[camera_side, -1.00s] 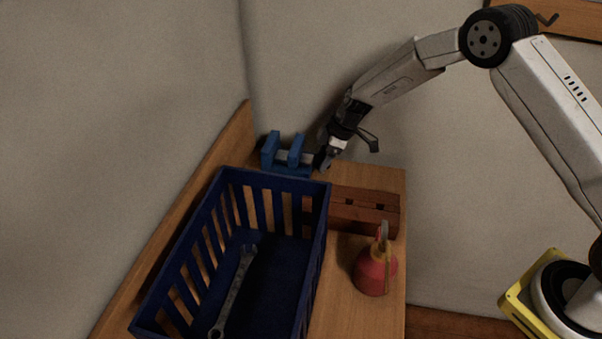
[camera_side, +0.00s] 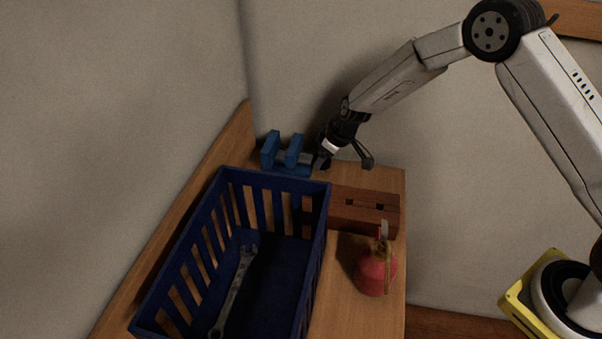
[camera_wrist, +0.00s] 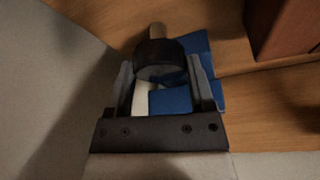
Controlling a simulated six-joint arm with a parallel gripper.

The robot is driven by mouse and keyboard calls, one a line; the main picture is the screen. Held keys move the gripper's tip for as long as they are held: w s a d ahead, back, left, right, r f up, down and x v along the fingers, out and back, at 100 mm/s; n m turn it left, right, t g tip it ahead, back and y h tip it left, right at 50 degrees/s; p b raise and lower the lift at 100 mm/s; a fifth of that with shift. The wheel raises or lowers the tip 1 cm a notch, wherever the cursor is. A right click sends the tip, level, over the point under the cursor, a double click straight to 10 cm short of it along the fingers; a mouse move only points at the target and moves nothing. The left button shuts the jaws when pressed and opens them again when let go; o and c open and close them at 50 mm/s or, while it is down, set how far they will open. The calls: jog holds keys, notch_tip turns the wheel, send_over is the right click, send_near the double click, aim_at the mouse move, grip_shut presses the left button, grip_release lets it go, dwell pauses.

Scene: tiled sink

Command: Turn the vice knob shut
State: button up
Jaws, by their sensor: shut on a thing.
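The blue vice (camera_side: 271,151) stands at the back of the wooden bench, with its two upright jaws apart and a gap between them. My gripper (camera_side: 320,161) is at its right end. In the wrist view, the round black vice knob (camera_wrist: 160,60) sits between the two fingers of my gripper (camera_wrist: 163,75), which are shut on it. Blue parts of the vice (camera_wrist: 172,101) show behind and below the knob. In the side view the knob is mostly hidden by the fingers.
A dark blue slatted basket (camera_side: 321,225) holding a wrench (camera_side: 236,285) stands in front of the vice. A brown wooden block (camera_side: 362,212) and a red oil can (camera_side: 374,272) are to its right. Walls rise close behind the bench.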

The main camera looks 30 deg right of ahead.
dwell(0.4)
jog(key=o, duration=1.2)
jog(key=shift+r, duration=0.1)
jog(key=shift+v, duration=3.8)
